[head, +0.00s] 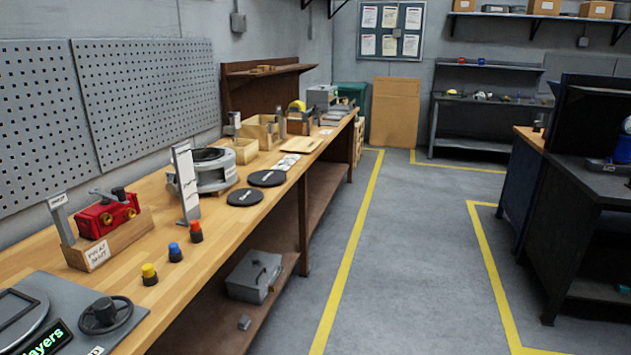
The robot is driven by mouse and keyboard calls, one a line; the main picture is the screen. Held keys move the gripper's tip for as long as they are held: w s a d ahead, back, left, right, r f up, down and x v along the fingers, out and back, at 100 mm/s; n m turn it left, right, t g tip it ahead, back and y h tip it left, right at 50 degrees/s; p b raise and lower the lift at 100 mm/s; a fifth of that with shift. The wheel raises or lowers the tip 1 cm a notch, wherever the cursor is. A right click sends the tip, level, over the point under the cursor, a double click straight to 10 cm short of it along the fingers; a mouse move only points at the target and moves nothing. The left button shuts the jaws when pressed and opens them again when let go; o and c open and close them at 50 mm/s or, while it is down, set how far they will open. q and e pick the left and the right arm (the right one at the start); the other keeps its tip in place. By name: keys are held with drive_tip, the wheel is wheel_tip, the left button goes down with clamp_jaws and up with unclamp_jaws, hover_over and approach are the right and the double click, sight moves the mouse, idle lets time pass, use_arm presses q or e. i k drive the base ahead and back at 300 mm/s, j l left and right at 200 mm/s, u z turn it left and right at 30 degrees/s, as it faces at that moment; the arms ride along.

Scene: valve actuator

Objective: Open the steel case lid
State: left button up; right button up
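A grey steel case (254,276) sits on the lower shelf under the long wooden bench, near the centre of the head view. Its lid looks shut, and a dark handle or latch shows on its top. The details of the latch are too small to tell. Neither of my grippers is in view.
The wooden bench (225,240) overhangs the lower shelf (211,328). The floor (410,260) to the right is clear, with yellow lines.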

sight(256, 267)
drive_tip(key=i+l+z, duration=0.15)
drive_tip(key=i, duration=0.8)
drive_tip(key=i+l+z, duration=0.15)
drive_tip(key=i, duration=0.8)
